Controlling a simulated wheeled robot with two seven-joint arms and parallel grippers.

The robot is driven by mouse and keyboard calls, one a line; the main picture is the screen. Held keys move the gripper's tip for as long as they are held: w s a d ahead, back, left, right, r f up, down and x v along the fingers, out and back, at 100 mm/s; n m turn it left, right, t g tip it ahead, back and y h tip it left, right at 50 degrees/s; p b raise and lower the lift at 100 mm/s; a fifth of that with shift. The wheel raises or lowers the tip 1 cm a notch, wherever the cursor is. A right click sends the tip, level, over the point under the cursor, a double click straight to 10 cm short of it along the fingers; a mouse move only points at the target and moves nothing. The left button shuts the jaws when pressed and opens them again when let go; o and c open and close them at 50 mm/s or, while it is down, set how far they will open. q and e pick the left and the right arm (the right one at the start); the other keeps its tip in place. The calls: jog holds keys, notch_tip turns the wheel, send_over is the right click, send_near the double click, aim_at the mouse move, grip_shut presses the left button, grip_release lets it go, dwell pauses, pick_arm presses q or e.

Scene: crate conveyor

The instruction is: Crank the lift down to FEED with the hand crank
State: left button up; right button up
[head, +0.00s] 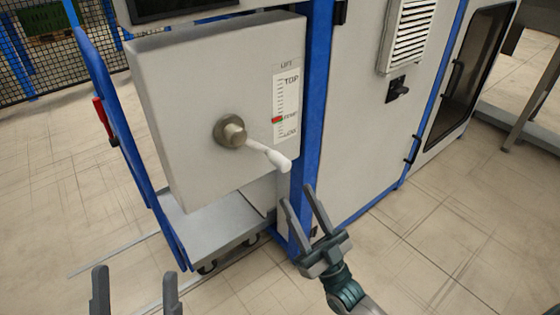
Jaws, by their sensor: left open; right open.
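The hand crank (262,152) sits on the front of a grey lift box (185,75). It has a round metal hub (230,130) and a white handle that points to the lower right. The lift scale (286,105) is at the box's right side, with TOP at its upper end. A red pointer (277,120) stands at the middle label, which is too small to read surely. My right gripper (298,194) is open and empty, just below the handle and apart from it. My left gripper (135,272) is open and empty at the bottom left, well below the box.
A blue post (314,110) stands right of the box. A cabinet (358,120) with a black switch (398,89) is beyond it. A blue-framed cart (220,222) stands under the box. The tiled floor (450,235) at the right is clear.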

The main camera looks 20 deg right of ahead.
aim_at(280, 162)
jog(key=x, duration=1)
jog(key=shift+w+r, duration=0.1)
jog(key=shift+w, duration=0.05)
grip_shut()
